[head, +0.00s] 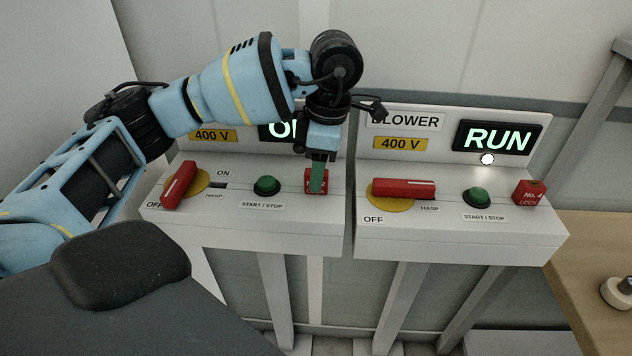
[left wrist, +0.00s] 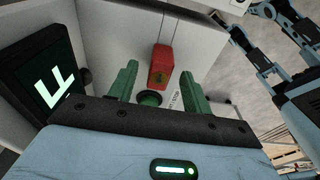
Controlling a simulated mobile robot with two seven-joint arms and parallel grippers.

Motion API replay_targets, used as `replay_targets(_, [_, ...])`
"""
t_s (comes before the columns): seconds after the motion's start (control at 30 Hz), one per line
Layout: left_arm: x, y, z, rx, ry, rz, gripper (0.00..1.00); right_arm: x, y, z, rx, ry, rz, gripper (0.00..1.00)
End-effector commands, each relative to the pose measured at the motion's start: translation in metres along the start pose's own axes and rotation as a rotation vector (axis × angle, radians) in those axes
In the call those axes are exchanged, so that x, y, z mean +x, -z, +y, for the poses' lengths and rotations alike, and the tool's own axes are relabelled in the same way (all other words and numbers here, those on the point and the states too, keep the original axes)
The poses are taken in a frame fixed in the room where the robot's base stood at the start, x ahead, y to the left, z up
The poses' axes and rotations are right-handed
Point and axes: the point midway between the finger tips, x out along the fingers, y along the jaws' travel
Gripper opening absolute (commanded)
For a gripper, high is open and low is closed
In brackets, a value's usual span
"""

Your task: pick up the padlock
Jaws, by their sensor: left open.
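A red padlock (head: 309,183) stands on the left panel's sloped top, right of its green button. It also shows in the left wrist view (left wrist: 161,62), with a brass-coloured spot on the face towards the camera. A second red padlock (head: 530,193), marked "No. 4", is at the right end of the BLOWER panel. My left gripper (head: 318,180) points down over the left padlock, and a green finger hides part of it. In the left wrist view its fingers (left wrist: 159,76) are spread, with the padlock appearing between them; contact cannot be told.
The left panel has a red handle (head: 178,185) and a green button (head: 267,186). The BLOWER panel has a red handle (head: 404,188), a green button (head: 477,196) and a lit RUN display (head: 498,139). A wooden table (head: 590,250) is at right.

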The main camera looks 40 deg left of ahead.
Motion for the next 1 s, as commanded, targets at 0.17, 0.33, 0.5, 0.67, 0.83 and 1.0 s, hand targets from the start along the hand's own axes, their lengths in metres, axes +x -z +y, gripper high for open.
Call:
replay_targets(0.17, [0.018,0.0,0.0,0.0,-0.001,0.0,0.49,0.0,0.003,-0.001,0.003,-0.001,0.006,0.36])
replay_targets(0.33, [0.022,0.0,0.0,0.0,-0.002,-0.002,0.49,0.001,0.001,-0.001,0.007,-0.001,0.001,0.36])
replay_targets(0.5, [0.022,0.0,0.0,0.0,-0.002,-0.001,0.43,0.0,-0.004,-0.002,0.008,0.0,-0.009,0.36])
replay_targets(0.67, [0.022,0.0,0.0,0.0,-0.002,-0.001,0.22,-0.002,-0.009,-0.003,0.009,0.001,-0.018,0.36])
replay_targets(0.83, [0.022,0.0,0.0,0.0,-0.002,-0.001,0.0,-0.003,-0.01,-0.003,0.009,0.001,-0.021,0.36])
replay_targets(1.0, [0.021,0.0,0.0,0.0,-0.002,-0.002,0.0,-0.003,-0.009,-0.003,0.007,0.001,-0.018,0.36])
